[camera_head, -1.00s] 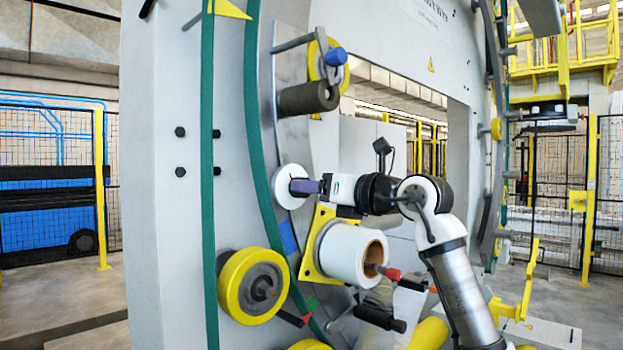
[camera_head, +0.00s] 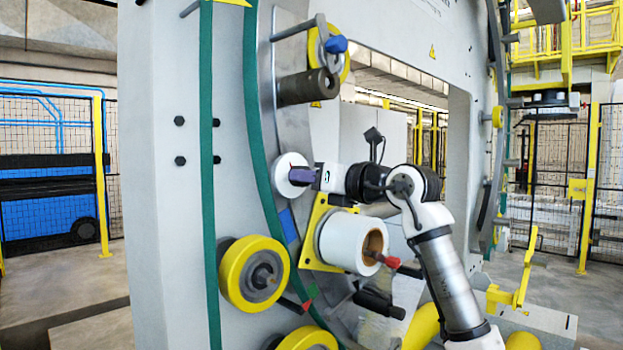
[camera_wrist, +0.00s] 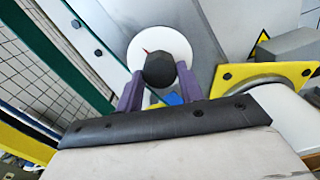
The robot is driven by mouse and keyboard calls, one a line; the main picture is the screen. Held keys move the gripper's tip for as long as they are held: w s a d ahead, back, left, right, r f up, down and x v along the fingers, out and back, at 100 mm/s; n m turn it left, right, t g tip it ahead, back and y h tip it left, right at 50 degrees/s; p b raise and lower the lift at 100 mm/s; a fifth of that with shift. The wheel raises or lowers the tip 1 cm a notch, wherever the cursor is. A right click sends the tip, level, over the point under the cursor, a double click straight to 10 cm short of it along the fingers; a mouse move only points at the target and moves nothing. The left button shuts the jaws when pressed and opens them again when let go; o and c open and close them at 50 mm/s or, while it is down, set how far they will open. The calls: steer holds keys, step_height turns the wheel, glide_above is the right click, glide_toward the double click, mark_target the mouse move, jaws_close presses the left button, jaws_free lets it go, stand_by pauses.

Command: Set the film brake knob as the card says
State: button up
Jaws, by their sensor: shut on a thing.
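The film brake knob (camera_wrist: 158,70) is dark and faceted, set on a round white dial (camera_wrist: 178,47) with a red pointer mark at its upper left. In the wrist view my gripper (camera_wrist: 158,82) has its two purple fingers on either side of the knob, shut on it. In the head view the white dial (camera_head: 291,180) shows on the machine's ring, and my gripper (camera_head: 297,174) reaches it from the right, hiding the knob. I cannot make out a card or any dial markings.
A white film roll (camera_head: 345,242) on a yellow plate (camera_head: 312,232) sits just below my gripper. A yellow wheel (camera_head: 240,275) is at lower left, and a dark roller (camera_head: 308,87) is above. A green band (camera_head: 255,110) runs beside the dial.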

steer(key=shift+r+m+b, duration=0.1)
steer(key=shift+m+b, duration=2.95)
steer(key=shift+m, duration=5.75)
steer(key=o, duration=1)
steer(key=b+v, duration=0.4)
steer(key=v, duration=1)
